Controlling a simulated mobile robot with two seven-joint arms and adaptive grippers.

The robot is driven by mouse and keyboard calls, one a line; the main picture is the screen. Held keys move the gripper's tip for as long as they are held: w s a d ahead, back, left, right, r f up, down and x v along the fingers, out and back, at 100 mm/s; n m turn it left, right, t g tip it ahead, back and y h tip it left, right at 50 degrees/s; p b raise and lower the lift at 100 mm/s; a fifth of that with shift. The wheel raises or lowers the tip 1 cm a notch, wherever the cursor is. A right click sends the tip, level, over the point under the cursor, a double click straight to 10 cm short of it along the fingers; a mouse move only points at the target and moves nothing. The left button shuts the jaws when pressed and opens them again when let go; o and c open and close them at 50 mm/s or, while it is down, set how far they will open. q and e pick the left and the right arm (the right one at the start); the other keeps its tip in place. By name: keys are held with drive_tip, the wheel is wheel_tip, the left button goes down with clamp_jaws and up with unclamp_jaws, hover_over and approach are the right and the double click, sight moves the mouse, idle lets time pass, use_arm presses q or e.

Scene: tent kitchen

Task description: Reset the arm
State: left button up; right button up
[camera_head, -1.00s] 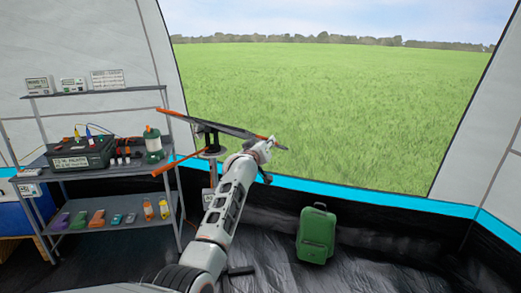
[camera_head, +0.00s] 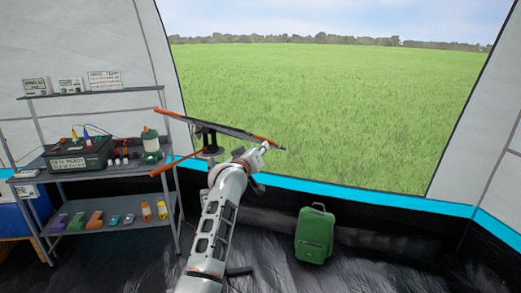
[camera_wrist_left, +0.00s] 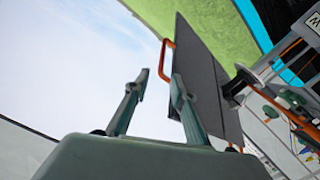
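My left arm (camera_head: 218,222) comes in from the bottom of the head view and reaches up towards a dark flat panel (camera_head: 232,129) with orange ends. The left gripper (camera_head: 262,148) is small at the arm's far end, close to the panel's right end. In the left wrist view its two fingers (camera_wrist_left: 160,80) stand apart with nothing between them. The dark panel (camera_wrist_left: 207,85) with an orange handle is beyond and beside the right finger there; I cannot tell whether they touch. My right gripper is not in view.
A grey shelf rack (camera_head: 105,231) at left carries a black case (camera_head: 80,156), a green-white lantern (camera_head: 151,145) and several small coloured items. A green suitcase (camera_head: 314,235) stands on the dark floor at right. Open floor lies around it. The tent opening shows grass.

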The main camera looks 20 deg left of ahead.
use_arm(q)
drive_tip(key=s+d+f+m+g, duration=0.1)
drive_tip(key=s+f+m, duration=0.1)
drive_tip(key=s+f, duration=0.65)
drive_tip(key=s+d+f+m+g+h, duration=0.15)
drive_tip(key=s+f, duration=0.35)
drive_tip(key=f, duration=0.6)
drive_tip(key=s+f+m+g+y, duration=0.1)
drive_tip(key=s+f+m, duration=0.1)
drive_tip(key=s+f, duration=0.65)
drive_tip(key=s+d+f+m+g+h, duration=0.1)
drive_tip(key=s+f, duration=0.3)
drive_tip(key=s, duration=0.5)
drive_tip(key=s+d+f+m+g+h, duration=0.1)
drive_tip(key=s+d+f, duration=0.3)
drive_tip(key=s, duration=0.4)
drive_tip(key=s+d+f+m+g+h, duration=0.1)
drive_tip(key=s+d+f+m, duration=0.2)
drive_tip(key=s+f, duration=0.3)
drive_tip(key=s, duration=0.3)
drive_tip(key=shift+s+d+f, duration=0.15)
drive_tip(key=shift+s+d, duration=0.1)
drive_tip(key=shift+s, duration=0.1)
